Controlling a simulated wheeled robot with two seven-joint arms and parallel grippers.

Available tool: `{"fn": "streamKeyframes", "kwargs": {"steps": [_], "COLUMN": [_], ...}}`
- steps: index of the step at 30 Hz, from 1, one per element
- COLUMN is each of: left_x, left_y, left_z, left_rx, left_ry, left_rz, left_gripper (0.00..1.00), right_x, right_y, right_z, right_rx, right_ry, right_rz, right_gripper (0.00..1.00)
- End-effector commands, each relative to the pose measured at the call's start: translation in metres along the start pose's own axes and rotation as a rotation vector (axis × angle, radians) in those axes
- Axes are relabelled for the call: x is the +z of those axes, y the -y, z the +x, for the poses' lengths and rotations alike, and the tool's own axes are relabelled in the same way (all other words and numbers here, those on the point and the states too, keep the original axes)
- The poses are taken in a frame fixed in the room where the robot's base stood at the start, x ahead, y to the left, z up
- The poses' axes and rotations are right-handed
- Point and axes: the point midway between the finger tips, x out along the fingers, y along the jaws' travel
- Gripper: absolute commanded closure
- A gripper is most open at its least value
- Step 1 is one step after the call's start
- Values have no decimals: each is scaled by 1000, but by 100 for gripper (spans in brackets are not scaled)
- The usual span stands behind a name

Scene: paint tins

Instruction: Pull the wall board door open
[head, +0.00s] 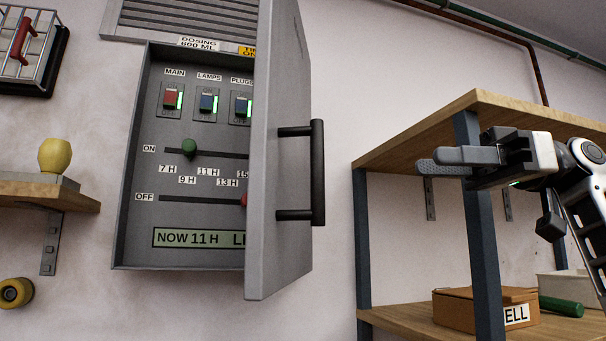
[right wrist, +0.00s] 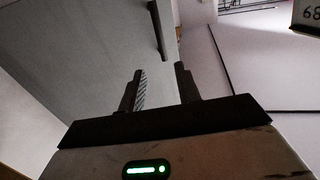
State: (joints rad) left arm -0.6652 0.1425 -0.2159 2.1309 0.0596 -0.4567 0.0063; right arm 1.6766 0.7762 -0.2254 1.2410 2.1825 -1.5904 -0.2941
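The wall board (head: 187,232) is a grey metal box, and its interior shows in the head view. Its grey door (head: 285,90) stands swung out, seen steeply from the side, and hides the interior's right part. A black bar handle (head: 318,172) sticks out to the right from the door's outer face. My right gripper (head: 446,162) is apart from the handle, to its right, in front of the shelf unit. In the right wrist view its fingers (right wrist: 160,72) are open with nothing between them. A grey panel and dark bar beyond look like the door (right wrist: 70,60) and handle (right wrist: 160,30). My left gripper is out of view.
A wood-topped shelf unit (head: 466,130) with dark posts stands at the right, holding a brown box (head: 462,308) and a green cylinder (head: 562,306). A small wall shelf (head: 40,192) with a yellow object (head: 55,155) is at left. Bare wall lies between door and shelf unit.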

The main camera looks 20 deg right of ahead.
Motion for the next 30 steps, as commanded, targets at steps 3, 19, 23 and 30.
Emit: {"fn": "streamKeyframes", "kwargs": {"steps": [3, 19, 23, 30], "left_x": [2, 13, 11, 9], "left_y": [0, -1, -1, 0], "left_z": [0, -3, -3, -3], "left_rx": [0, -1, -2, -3], "left_ry": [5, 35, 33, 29], "left_rz": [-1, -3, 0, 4], "left_gripper": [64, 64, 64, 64], "right_x": [0, 0, 0, 0], "right_y": [1, 1, 1, 0], "right_z": [10, 117, 139, 157], "right_rx": [-2, -2, -1, 1], "right_ry": [3, 3, 3, 0], "right_rz": [-1, 0, 0, -1], "right_gripper": [67, 67, 67, 67]}}
